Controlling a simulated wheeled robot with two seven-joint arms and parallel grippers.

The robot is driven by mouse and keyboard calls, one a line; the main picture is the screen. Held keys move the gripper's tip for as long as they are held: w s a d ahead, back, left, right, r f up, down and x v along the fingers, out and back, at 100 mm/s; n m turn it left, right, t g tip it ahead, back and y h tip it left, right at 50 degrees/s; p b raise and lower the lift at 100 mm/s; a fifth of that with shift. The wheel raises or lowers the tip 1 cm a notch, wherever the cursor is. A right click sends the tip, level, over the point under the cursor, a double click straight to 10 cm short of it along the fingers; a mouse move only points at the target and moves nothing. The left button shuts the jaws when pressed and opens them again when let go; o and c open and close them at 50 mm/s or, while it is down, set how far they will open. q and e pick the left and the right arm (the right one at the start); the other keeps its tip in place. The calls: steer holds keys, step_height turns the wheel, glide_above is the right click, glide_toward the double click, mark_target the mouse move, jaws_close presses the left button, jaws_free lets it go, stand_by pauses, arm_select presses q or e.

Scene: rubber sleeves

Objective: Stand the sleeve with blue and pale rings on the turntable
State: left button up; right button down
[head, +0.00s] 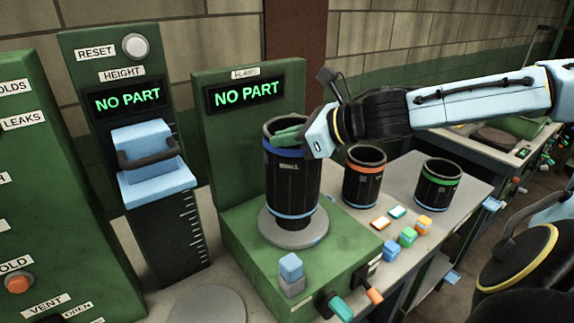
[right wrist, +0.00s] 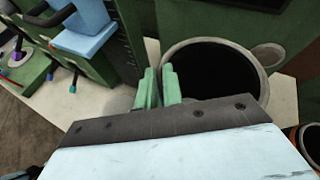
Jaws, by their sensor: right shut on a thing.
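The sleeve with blue and pale rings (head: 291,185) is black and upright, with a blue band near its top and a pale blue band at its foot. It is over the round grey turntable (head: 268,232); I cannot tell whether its foot touches the disc. My right gripper (head: 287,134) is shut on the sleeve's rim, with green fingers on either side of the wall. The right wrist view shows the fingers (right wrist: 160,86) at the left side of the sleeve's open mouth (right wrist: 264,78). My left gripper is not in view.
An orange-ringed sleeve (head: 363,180) and a green-ringed sleeve (head: 437,188) stand on the bench to the right. Several small coloured blocks (head: 408,236) lie before them. The panel display (head: 247,94) behind the turntable reads NO PART. A height gauge (head: 152,165) stands to the left.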

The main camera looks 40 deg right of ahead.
steer(key=shift+a+f+b, duration=0.1)
steer(key=shift+f+b, duration=0.75)
steer(key=shift+f, duration=1.25)
steer(key=shift+f, duration=0.1)
steer(key=c, duration=1.5)
jaws_free()
steer(key=shift+s+d+b, duration=0.25)
steer(key=shift+s+b, duration=0.05)
steer(key=shift+s, duration=0.1)
steer(key=b, duration=0.2)
glide_toward(292, 157)
steer(key=shift+s+r, duration=0.3)
steer(key=shift+s, duration=0.05)
